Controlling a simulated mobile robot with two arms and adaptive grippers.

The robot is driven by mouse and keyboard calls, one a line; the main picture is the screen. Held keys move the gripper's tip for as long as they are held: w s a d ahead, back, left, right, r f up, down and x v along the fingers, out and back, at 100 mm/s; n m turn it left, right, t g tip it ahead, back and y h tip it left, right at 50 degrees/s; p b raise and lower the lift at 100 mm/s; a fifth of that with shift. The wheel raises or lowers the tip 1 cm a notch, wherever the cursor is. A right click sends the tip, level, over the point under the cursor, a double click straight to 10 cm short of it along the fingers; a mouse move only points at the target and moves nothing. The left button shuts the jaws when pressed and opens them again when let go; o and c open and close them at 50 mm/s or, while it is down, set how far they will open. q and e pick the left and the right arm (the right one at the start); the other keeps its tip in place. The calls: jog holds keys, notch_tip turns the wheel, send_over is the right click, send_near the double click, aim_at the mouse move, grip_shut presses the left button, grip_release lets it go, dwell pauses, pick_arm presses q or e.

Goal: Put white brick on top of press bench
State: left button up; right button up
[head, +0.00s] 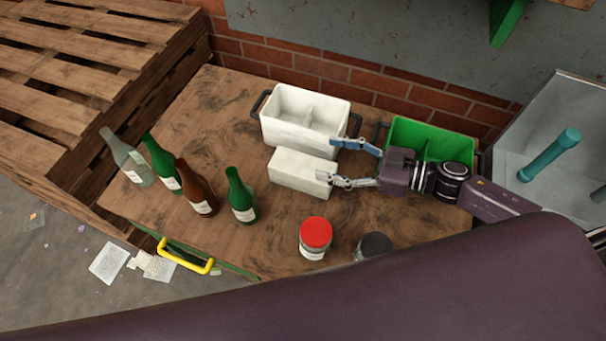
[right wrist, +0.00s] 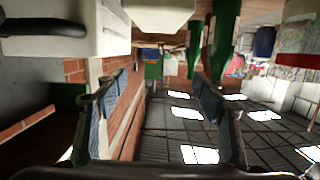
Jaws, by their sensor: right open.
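A plain white brick (head: 298,172) lies on a wooden tabletop, just in front of a white two-part crate. My right gripper (head: 341,161) is open at the brick's right end, coming from the right. In the head view its near finger overlaps the brick's right end, and its far finger is by the crate's front corner; contact cannot be told. In the right wrist view the brick (right wrist: 160,12) shows at the top, beyond the open fingers (right wrist: 160,92). The wooden top (head: 130,205) has a yellow handle; I cannot tell whether this is the press bench. My left gripper is not in view.
The white crate (head: 283,133) and a green crate (head: 458,126) stand at the back. Several bottles (head: 197,188) stand left. A red-lidded jar (head: 315,238) and a dark-lidded jar (head: 373,247) stand in front. A grey metal surface with a teal cylinder (head: 549,154) is right.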

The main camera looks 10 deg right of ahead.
jog(key=b, duration=0.5)
send_near(303, 164)
jog(key=shift+x, duration=1.1)
jog(key=shift+s+a+f+b, duration=0.1)
jog(key=shift+s+f+b, duration=0.05)
jog(key=shift+f+b, duration=0.4)
jog(key=shift+p+x, duration=0.3)
jog(key=shift+x, duration=0.65)
jog(key=p+x, duration=0.1)
jog(key=x, duration=0.4)
jog(key=shift+r, duration=0.1)
jog(key=shift+w+a+p, duration=0.3)
jog(key=shift+w, duration=0.05)
jog(key=c, duration=1)
jog(key=shift+c, duration=1.4)
